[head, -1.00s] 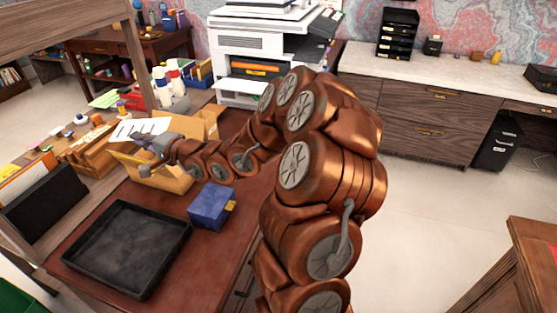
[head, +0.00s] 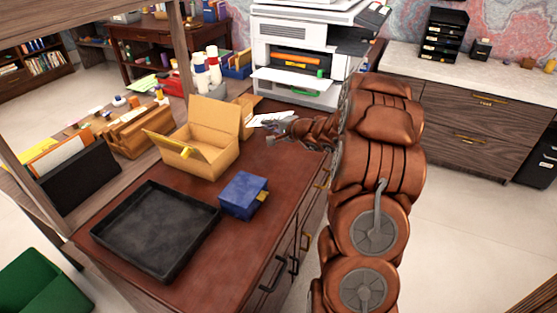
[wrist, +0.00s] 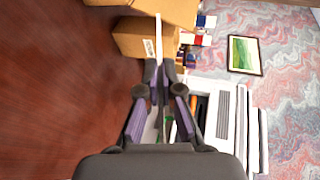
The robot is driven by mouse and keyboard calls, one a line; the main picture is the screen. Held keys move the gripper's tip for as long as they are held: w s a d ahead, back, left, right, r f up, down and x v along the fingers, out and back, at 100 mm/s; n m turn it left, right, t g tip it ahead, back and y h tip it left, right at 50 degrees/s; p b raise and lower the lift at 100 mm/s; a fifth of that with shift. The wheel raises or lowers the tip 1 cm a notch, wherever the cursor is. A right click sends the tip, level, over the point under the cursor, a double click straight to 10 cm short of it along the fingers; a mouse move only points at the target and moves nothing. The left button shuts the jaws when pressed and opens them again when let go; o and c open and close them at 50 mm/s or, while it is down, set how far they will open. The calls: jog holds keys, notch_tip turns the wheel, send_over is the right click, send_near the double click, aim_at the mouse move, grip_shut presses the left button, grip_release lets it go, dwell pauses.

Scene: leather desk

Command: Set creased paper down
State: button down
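The creased paper (head: 270,119) is a white sheet at the far right part of the red-brown leather desk (head: 262,178), in front of the printer. My gripper (head: 279,131) is at its near edge in the head view. In the wrist view the paper (wrist: 158,42) shows edge-on as a thin white strip between the fingertips of my gripper (wrist: 160,80), which are closed on it. Whether the paper touches the desk top cannot be told.
An open cardboard box (head: 205,150) stands left of my gripper. A blue box (head: 243,195) and an empty black tray (head: 155,232) are nearer. A white printer (head: 303,55) stands behind. Bare desk lies between the boxes and my arm.

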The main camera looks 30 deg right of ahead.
jog(key=shift+g, duration=0.4)
jog(key=d+f, duration=0.1)
jog(key=f, duration=0.2)
jog(key=d+f+b, duration=0.1)
jog(key=f, duration=0.3)
jog(key=d+f+b, duration=0.1)
jog(key=f, duration=0.3)
jog(key=shift+w+f, duration=0.15)
jog(key=shift+f, duration=0.05)
jog(key=shift+f+b, duration=0.75)
jog(key=shift+b, duration=0.35)
jog(key=c, duration=1.5)
grip_release()
